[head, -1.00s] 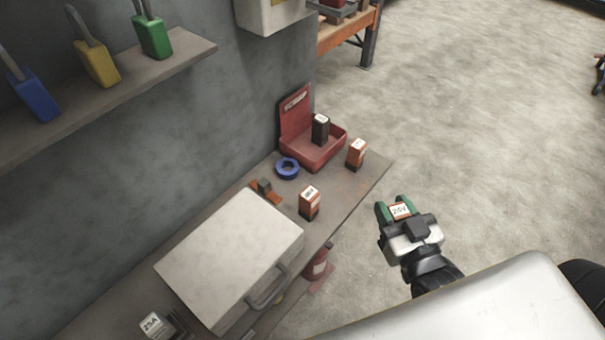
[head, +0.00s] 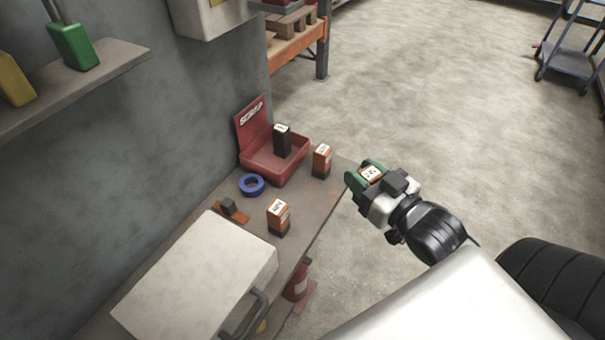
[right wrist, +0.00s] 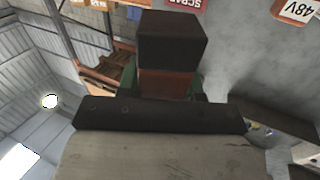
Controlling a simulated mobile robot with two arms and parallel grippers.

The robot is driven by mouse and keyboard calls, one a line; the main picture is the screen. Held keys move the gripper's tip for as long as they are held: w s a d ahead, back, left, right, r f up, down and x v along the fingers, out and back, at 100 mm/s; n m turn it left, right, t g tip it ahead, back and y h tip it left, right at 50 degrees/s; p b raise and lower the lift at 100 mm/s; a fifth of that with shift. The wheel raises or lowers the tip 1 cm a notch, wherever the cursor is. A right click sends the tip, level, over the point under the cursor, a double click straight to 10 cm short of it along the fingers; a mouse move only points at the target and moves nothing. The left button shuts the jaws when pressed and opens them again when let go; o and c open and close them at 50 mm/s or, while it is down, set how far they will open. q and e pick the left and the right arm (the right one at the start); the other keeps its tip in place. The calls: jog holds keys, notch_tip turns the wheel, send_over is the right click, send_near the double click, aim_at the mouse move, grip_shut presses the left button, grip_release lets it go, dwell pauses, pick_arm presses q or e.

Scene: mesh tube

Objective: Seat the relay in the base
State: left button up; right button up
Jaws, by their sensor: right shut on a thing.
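My right gripper (head: 368,174) is shut on an orange relay (head: 371,173) with a white label on top. It holds the relay in the air by the bench's right edge. In the right wrist view the held relay (right wrist: 172,40) shows its dark end and part of its orange body. A small dark block on an orange plate (head: 236,215), perhaps the base, lies on the bench between the case and the blue ring. Two more orange relays stand upright on the bench, one near the middle (head: 278,217) and one by the red box (head: 322,160). My left gripper is out of view.
A red open box marked SCRAP (head: 290,175) holds a dark block (head: 282,141). A blue ring (head: 251,185) lies in front of it. A large pale case (head: 195,285) covers the near bench (head: 312,212). A shelf (head: 110,65) juts from the wall above.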

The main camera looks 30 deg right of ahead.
jog(key=w+a+p, duration=0.1)
jog(key=w+a, duration=0.5)
jog(key=w, duration=0.4)
notch_tip(320, 180, down, 6)
jog(key=shift+b, duration=0.4)
jog(key=shift+w+a+f, duration=0.15)
jog(key=shift+w+f, duration=0.2)
jog(key=shift+f, duration=0.15)
jog(key=shift+f, duration=0.15)
jog(key=o, duration=0.9)
jog(key=shift+o, duration=0.2)
